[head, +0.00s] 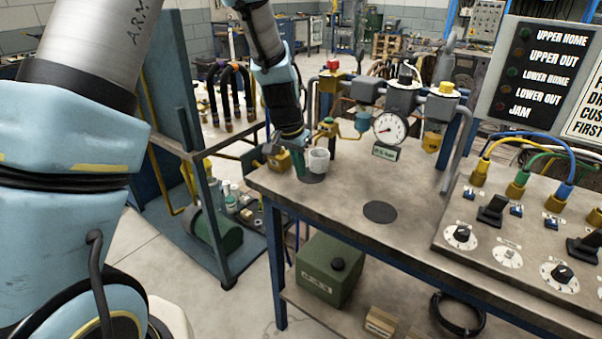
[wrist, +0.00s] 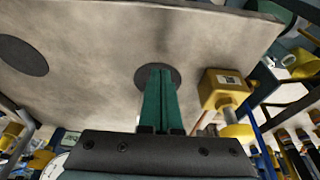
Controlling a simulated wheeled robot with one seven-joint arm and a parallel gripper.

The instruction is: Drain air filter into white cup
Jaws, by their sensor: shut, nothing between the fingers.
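My gripper (head: 299,168) is over the left end of the workbench, its green fingers pressed together and pointing down. In the wrist view the shut fingers (wrist: 161,72) reach toward a dark round pad (wrist: 158,77) with nothing between them. The white cup (head: 319,160) stands upright on the bench just right of the fingers in the head view; I cannot tell whether they touch. I cannot make out the cup in the wrist view. An air unit on the pipe rail has a blue-green bowl (head: 362,121) and a yellow bowl (head: 432,141); which is the filter is unclear.
A yellow block (head: 276,160) sits close left of the gripper, at the bench corner. A pressure gauge (head: 389,128) hangs behind right. A second dark pad (head: 380,211) is bare, with clear bench around it. The control panel (head: 500,238) fills the right.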

